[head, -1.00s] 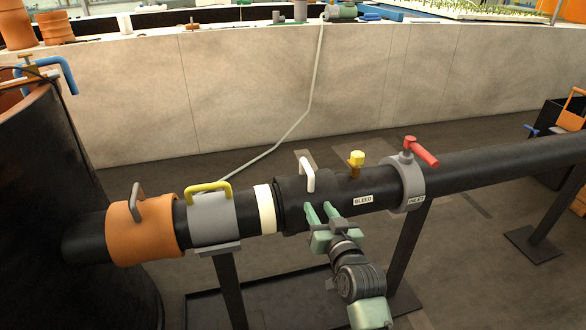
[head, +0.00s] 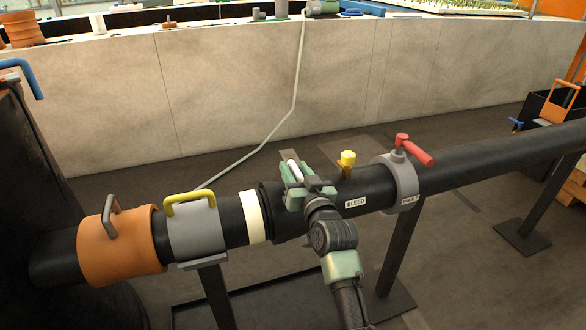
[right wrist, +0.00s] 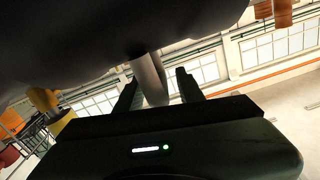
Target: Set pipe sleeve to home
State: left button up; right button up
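The pipe sleeve (head: 284,226) is a thick black collar around the black pipe, between a cream band (head: 254,217) and the BLEED label (head: 356,203). Its white handle (head: 293,170) stands on top. My right gripper (head: 293,183) is at the handle, with its green fingers on either side, and it hides part of the sleeve. In the right wrist view, the handle (right wrist: 151,76) is between the two fingers, with a gap visible towards the right finger. The gripper is open. My left gripper is not in view.
A yellow knob (head: 347,158) and a grey clamp with a red lever (head: 415,149) are to the right on the pipe. A grey clamp with a yellow handle (head: 196,232) and an orange collar (head: 120,248) are to the left. A pale wall runs behind.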

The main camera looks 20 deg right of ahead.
jog(key=shift+w, duration=0.65)
grip_shut()
dwell(1.0)
